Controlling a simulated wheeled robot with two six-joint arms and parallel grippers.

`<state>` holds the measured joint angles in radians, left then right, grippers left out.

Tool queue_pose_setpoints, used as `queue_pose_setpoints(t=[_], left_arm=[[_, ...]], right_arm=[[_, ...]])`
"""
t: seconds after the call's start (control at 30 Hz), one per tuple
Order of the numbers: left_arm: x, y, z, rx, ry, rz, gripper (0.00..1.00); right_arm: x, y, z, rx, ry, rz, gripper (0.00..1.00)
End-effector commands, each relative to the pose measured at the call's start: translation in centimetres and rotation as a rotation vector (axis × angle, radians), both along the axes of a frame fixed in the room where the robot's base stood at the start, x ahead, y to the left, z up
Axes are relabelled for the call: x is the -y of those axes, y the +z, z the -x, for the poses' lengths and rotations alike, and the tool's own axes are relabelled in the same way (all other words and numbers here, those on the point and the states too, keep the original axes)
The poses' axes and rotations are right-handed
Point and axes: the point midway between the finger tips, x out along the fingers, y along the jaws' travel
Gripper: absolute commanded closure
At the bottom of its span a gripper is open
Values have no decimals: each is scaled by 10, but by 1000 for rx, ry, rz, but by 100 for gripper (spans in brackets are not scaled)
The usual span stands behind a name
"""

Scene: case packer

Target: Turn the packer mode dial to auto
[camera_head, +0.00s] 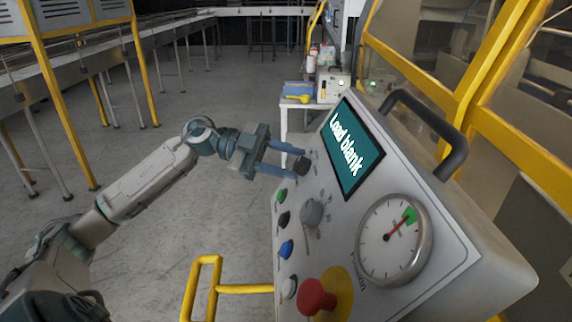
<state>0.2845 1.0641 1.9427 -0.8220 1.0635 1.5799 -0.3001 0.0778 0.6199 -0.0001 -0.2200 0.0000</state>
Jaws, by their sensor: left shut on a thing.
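The control panel (335,222) slopes up at the right of the view. A black dial (304,167) sits at its upper left, left of the screen. The fingers of my left gripper (294,160) reach it from the left and are shut on it. The small lettering around the dial is too small to read, so I cannot tell its setting. A grey knob (312,213) sits lower on the panel, apart from the gripper. My right gripper is not in view.
The panel's screen (349,148) reads "Load blank". A round gauge (395,239), a red mushroom button (317,297) and several small buttons (286,249) are close by. A yellow rail (243,289) stands at the panel's front. The floor to the left is open.

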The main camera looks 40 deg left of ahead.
Motion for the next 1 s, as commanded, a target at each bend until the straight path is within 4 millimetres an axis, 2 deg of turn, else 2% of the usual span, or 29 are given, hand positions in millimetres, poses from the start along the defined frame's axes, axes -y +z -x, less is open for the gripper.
queue_pose_setpoints(t=[0.4, 1.0], left_arm=[[1, 6, -4, 271, -199, -212, 88], [3, 9, -6, 629, -466, -500, 88]], right_arm=[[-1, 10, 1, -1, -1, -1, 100], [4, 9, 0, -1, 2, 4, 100]])
